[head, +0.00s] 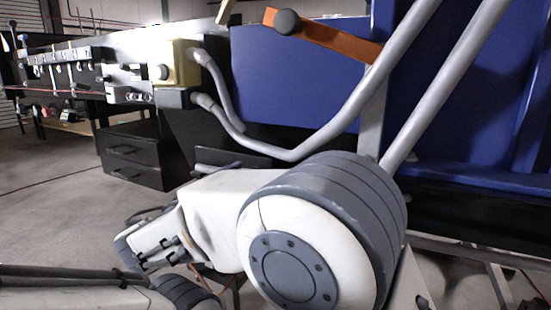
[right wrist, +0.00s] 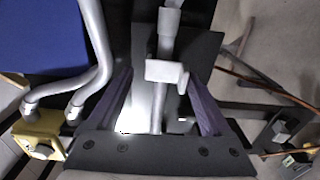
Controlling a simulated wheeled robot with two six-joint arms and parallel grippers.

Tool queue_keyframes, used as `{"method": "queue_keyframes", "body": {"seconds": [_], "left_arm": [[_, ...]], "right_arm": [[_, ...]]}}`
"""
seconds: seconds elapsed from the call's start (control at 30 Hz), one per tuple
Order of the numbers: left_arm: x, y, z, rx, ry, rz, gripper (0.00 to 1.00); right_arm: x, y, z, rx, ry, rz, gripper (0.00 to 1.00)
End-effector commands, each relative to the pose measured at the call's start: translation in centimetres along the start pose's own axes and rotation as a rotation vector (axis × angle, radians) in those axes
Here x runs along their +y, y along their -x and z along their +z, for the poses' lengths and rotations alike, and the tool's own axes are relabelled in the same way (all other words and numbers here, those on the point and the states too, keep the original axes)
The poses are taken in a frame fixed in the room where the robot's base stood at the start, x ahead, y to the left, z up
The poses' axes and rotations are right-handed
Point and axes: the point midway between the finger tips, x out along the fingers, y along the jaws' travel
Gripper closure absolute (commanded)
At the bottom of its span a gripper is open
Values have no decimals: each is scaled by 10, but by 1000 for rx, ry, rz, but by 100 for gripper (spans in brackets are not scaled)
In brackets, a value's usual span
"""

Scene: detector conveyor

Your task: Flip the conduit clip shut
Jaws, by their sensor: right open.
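In the right wrist view a pale clip-like piece (right wrist: 166,72) with a small tab on its right side sits over a grey conduit (right wrist: 168,22), which runs down the picture along a dark panel. I cannot tell whether the clip is open or shut. My right gripper (right wrist: 160,88) is open. Its two fingers stand left and right of the clip and conduit, with no contact visible. In the head view I do not make out the clip, and my large white and grey arm fills the lower middle. My left gripper is not in view.
Grey bent pipes (head: 322,140) run from a yellow box (head: 184,63) across the blue panel (head: 290,85). An orange lever (head: 333,40) with a dark knob (head: 288,22) is at the top. Black drawers (head: 135,160) stand at left. The grey floor (head: 45,200) is open at left.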

Motion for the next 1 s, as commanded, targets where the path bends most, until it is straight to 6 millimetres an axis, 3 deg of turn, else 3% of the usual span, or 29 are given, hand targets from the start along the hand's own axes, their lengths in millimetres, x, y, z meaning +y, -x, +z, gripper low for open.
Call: {"method": "queue_keyframes", "body": {"seconds": [0.03,0.1,0.13,0.17,0.43,0.67,1.0], "left_arm": [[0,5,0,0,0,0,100],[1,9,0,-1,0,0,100],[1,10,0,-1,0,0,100],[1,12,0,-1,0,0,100],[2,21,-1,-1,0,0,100],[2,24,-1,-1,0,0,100],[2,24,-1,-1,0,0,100]], "right_arm": [[25,-3,19,-16,-18,28,56],[35,-5,36,-19,-19,31,50],[39,-6,43,-21,-19,32,59],[42,-6,49,-22,-19,31,60],[67,-6,97,-15,-16,25,60],[75,-7,115,-12,-12,23,60],[75,-7,117,-12,-11,21,60]]}}
